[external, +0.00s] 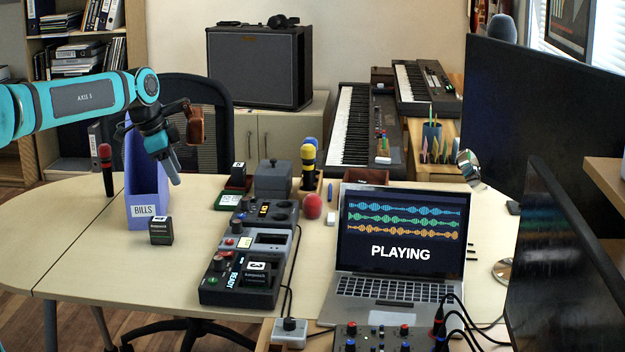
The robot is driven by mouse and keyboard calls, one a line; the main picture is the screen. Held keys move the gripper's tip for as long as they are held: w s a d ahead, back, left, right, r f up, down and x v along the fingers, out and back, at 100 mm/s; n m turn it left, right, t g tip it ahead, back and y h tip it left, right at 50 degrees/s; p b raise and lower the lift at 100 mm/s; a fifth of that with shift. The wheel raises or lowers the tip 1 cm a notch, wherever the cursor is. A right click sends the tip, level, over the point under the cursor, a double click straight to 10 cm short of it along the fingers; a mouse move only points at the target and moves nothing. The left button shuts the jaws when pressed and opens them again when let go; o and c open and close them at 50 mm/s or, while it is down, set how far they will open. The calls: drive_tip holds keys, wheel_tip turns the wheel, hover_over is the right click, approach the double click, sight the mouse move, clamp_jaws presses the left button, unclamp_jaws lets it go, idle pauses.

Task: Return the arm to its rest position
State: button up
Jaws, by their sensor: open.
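My arm, teal and grey, reaches in from the left edge of the external view. My gripper (172,172) points down over the table, in front of and slightly right of the purple file holder marked BILLS (149,211). Its jaws look empty, and nothing hangs from them. I cannot tell from this angle how close the fingers are to the file holder.
A small black box (161,232) stands before the file holder, and a red microphone (106,170) is left of it. A black pedal unit (240,280), a red ball (312,206) and a laptop (400,245) stand rightward. The table's left end (50,225) is clear.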

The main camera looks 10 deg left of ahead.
drive_tip(key=s+a+r+n+t+y, duration=0.1)
drive_tip(key=s+a+r+n+t, duration=0.4)
drive_tip(key=s+a, duration=0.5)
drive_tip(key=s+a+r+n+t+y, duration=0.2)
drive_tip(key=s+a+r+n+t, duration=0.3)
drive_tip(key=s+a+n+t, duration=0.4)
drive_tip(key=s+a+n, duration=0.1)
drive_tip(key=s, duration=0.4)
drive_tip(key=shift+r+t, duration=0.15)
drive_tip(key=shift+t, duration=0.15)
